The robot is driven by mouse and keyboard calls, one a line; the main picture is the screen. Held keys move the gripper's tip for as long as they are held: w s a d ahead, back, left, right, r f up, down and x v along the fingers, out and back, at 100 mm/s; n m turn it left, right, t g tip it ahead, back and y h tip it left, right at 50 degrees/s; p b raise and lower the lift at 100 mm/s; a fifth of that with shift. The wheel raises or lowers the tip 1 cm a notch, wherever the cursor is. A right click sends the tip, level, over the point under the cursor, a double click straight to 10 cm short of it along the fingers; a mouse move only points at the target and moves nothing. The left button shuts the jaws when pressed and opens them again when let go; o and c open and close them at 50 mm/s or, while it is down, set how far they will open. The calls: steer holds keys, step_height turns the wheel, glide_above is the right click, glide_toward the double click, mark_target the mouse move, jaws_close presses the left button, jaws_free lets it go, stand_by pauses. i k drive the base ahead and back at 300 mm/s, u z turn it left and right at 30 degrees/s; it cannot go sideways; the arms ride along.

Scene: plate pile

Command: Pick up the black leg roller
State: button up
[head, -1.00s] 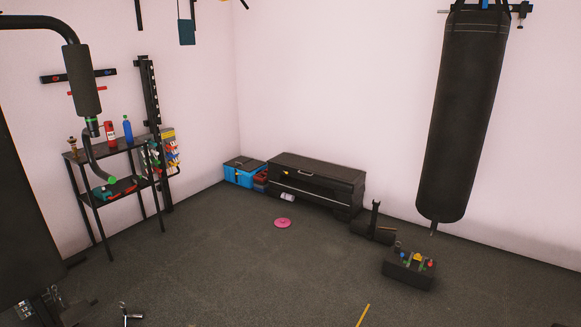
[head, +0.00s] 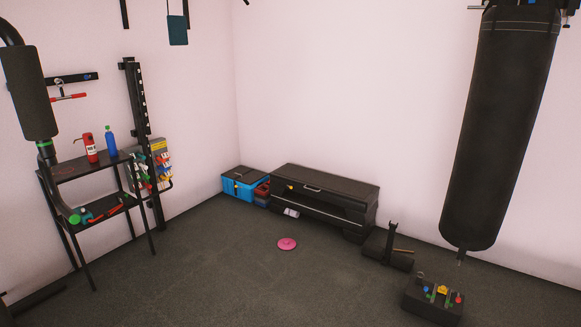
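I cannot tell for sure which thing is the black leg roller. A black rounded padded piece (head: 388,256) lies on the floor right of the bench, with a thin upright part and a light rod beside it. Another black padded cylinder (head: 28,95) sits on a bent dark tube at the far left, above floor height. My gripper is not in view.
A dark bench-like chest (head: 325,180) stands at the back wall beside a blue box (head: 240,190). A pink disc (head: 287,244) lies on open floor. A black box (head: 433,300), a hanging punching bag (head: 495,130) and a rack (head: 85,170) flank the space.

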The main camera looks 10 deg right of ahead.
mark_target(402, 261)
steer(key=z, duration=0.05)
steer(key=i, duration=3.85)
steer(key=z, duration=0.1)
